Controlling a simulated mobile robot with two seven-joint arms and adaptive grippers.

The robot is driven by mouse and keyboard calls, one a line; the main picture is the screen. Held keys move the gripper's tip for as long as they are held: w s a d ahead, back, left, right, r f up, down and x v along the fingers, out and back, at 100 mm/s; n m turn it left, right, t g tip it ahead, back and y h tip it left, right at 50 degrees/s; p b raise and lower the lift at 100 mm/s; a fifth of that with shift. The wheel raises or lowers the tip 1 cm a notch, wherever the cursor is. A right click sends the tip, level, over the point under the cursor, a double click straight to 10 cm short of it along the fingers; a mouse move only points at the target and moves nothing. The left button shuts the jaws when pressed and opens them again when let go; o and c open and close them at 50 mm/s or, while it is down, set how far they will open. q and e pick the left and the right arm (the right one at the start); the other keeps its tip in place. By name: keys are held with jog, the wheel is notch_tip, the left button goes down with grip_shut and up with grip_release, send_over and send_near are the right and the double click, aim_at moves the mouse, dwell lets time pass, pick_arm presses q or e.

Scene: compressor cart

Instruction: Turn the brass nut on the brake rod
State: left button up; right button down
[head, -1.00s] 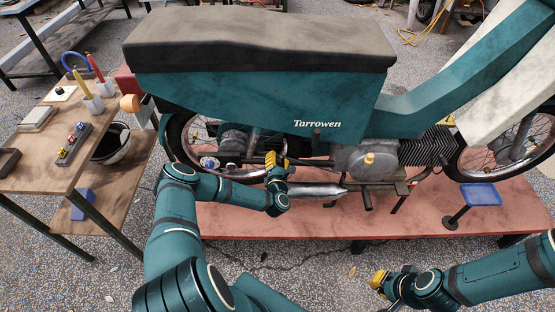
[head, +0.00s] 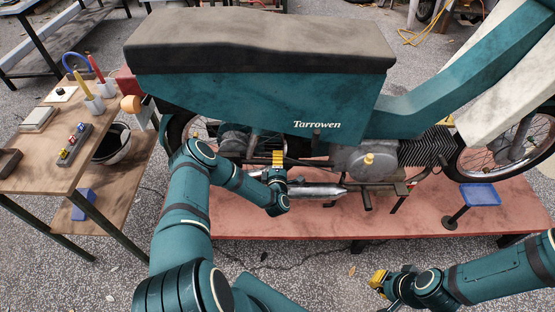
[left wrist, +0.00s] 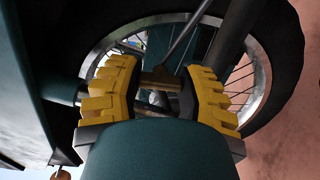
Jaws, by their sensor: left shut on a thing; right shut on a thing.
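My left gripper (head: 278,157) reaches in at the lower rear of the teal moped, beside the rear wheel. Its yellow fingers are shut on the brass nut. In the left wrist view the nut (left wrist: 160,76) shows as a small brownish brass piece between the fingers, with the thin brake rod (left wrist: 183,48) running up from it. The fingers and palm hide part of the nut. My right gripper (head: 379,279) is low in front of the stand, away from the moped. Its yellow fingers are shut, and what lies between them cannot be made out.
The moped stands on a red platform (head: 330,222). The silver exhaust (head: 318,190) lies close to my left gripper. A blue-topped stand (head: 480,194) is at the right. A wooden side table (head: 40,165) with small items stands at the left.

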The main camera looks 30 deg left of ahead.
pick_arm(q)
jog(key=m, duration=0.4)
jog(key=shift+m, duration=1.9)
jog(key=o, duration=1.2)
jog(key=v, duration=1.2)
jog(key=shift+a, duration=0.1)
